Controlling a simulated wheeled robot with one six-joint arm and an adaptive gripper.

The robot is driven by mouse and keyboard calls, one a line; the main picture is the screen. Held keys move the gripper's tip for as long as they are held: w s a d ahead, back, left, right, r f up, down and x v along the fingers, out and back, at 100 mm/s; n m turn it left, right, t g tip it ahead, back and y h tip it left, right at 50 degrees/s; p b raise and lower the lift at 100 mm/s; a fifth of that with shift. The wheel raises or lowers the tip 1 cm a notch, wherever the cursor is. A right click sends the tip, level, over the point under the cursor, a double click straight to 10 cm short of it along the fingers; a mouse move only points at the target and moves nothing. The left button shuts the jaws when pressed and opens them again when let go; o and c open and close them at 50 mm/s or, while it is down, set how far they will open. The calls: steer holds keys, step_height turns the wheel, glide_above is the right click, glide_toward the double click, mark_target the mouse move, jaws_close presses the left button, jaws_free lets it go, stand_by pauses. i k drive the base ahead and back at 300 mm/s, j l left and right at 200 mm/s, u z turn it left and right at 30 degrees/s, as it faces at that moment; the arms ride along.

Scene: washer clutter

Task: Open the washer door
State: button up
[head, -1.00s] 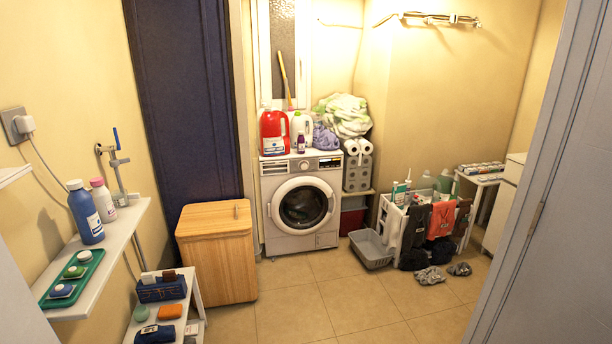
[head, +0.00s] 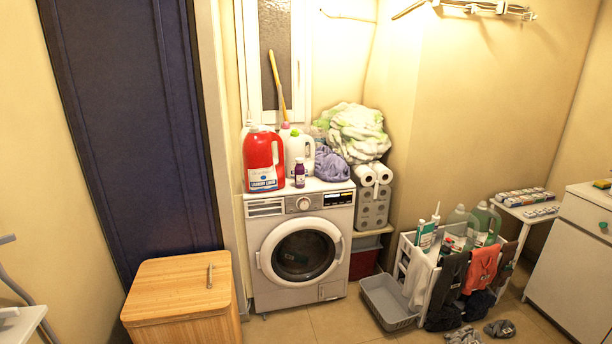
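The white front-loading washer (head: 272,216) stands against the back wall in the head view. Its round door (head: 301,251) has a white ring and a dark glass window, and it looks closed. The control panel with a knob runs above the door. No part of my gripper shows in the head view, so its state is hidden.
A wooden hamper (head: 180,300) stands left of the washer. A grey basket (head: 388,301) lies on the floor at its right, beside a white rack (head: 407,258) hung with clothes. A red detergent jug (head: 263,160) and other bottles stand on top. Some tiled floor (head: 335,318) shows in front.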

mark_target(266, 258)
steer(key=i, duration=1.8)
steer(key=i+l+u, duration=0.15)
steer(key=i, duration=0.6)
steer(key=i+l+u, duration=0.15)
steer(key=i, duration=0.6)
